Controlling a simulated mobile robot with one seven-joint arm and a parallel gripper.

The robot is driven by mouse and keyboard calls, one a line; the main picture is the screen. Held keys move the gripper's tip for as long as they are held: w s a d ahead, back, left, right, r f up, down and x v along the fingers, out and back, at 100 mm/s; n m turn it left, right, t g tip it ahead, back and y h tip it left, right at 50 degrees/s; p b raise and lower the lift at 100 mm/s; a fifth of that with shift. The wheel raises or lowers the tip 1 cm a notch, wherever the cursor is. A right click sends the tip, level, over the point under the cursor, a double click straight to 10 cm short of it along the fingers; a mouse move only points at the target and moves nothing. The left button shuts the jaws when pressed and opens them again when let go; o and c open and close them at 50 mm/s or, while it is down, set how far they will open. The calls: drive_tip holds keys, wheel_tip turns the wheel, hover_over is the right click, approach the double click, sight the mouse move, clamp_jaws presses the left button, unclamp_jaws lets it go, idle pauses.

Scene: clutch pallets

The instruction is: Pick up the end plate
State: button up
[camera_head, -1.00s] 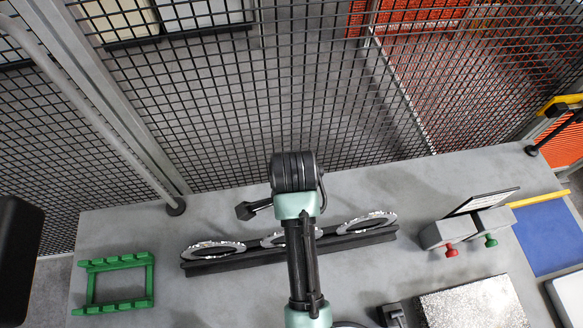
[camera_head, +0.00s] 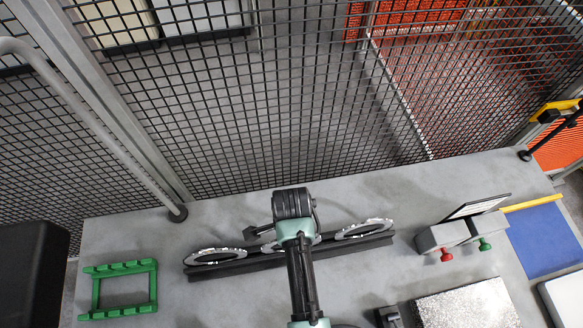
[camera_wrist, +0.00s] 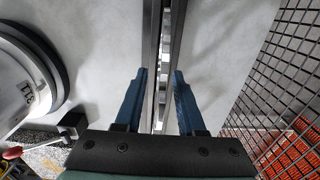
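A long black rack (camera_head: 235,269) lies across the table and holds three silver ring-shaped plates: a left one (camera_head: 215,257), a middle one partly hidden by my arm, and a right one (camera_head: 364,229). I cannot tell which is the end plate. In the wrist view the rack (camera_wrist: 150,45) runs edge-on up the middle, with shiny metal along it. My gripper (camera_wrist: 160,77) has its two blue fingers apart, one on each side of that line. Whether they reach down around a plate is unclear. In the head view my arm hides the fingers.
A green frame (camera_head: 120,268) lies at left. Grey boxes with a red knob (camera_head: 446,255) and a green knob (camera_head: 485,244) stand at right, near a blue mat (camera_head: 545,240). A round labelled part (camera_wrist: 25,75) is left in the wrist view. Mesh fencing (camera_head: 300,100) stands behind the table.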

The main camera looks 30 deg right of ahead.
clamp_jaws()
idle(1.2)
